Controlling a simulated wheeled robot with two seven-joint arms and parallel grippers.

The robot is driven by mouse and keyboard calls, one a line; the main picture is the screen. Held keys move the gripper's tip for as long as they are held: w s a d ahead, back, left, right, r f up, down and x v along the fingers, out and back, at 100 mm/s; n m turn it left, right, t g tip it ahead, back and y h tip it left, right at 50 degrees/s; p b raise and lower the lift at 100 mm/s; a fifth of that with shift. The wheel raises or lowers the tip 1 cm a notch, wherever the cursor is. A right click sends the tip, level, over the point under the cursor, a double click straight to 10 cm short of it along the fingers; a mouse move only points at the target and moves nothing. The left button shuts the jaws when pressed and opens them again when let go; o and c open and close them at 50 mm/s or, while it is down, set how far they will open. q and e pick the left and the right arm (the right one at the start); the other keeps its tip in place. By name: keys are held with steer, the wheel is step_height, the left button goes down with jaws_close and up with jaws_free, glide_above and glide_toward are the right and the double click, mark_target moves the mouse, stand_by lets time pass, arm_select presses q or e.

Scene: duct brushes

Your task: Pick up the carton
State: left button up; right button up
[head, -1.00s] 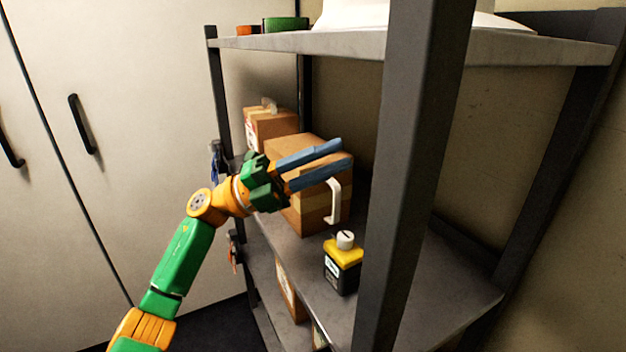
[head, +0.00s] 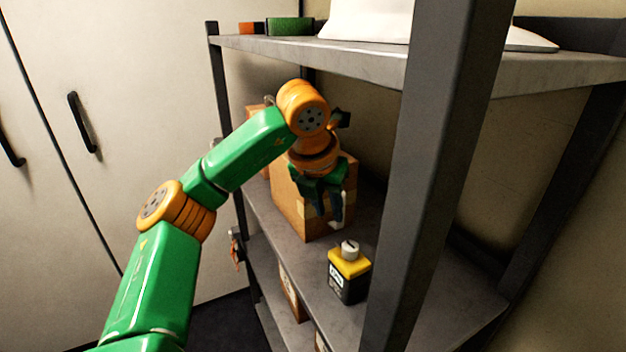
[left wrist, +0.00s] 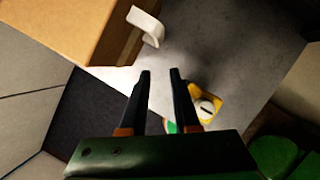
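The brown carton (head: 292,205) with a strip of tape stands on the middle shelf. It also shows at the upper left of the left wrist view (left wrist: 75,25), with a white handle (left wrist: 146,25) on its side. My left gripper (head: 329,222) points down in front of the carton's handle side and hides much of it in the head view. In the left wrist view its two fingers (left wrist: 160,72) are apart with nothing between them; the handle lies beyond the tips. My right gripper is not in view.
A black bottle with a yellow top (head: 349,270) stands on the shelf just in front of the carton. A dark shelf post (head: 425,180) rises at the right, and the upper shelf (head: 370,60) hangs above my arm. Another carton is mostly hidden behind my arm.

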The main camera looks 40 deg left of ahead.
mark_target(338, 224)
arm_select(q)
steer(key=w+f, duration=0.2)
steer(key=w+a+f+p, duration=0.1)
steer(key=w+f, duration=0.1)
steer(key=w, duration=0.1)
steer(key=shift+w+a+f, duration=0.1)
steer(key=shift+w+f, duration=0.1)
steer(key=shift+f, duration=0.05)
steer(key=shift+s, duration=0.1)
jaws_close()
steer(key=shift+r, duration=0.1)
stand_by(1.0)
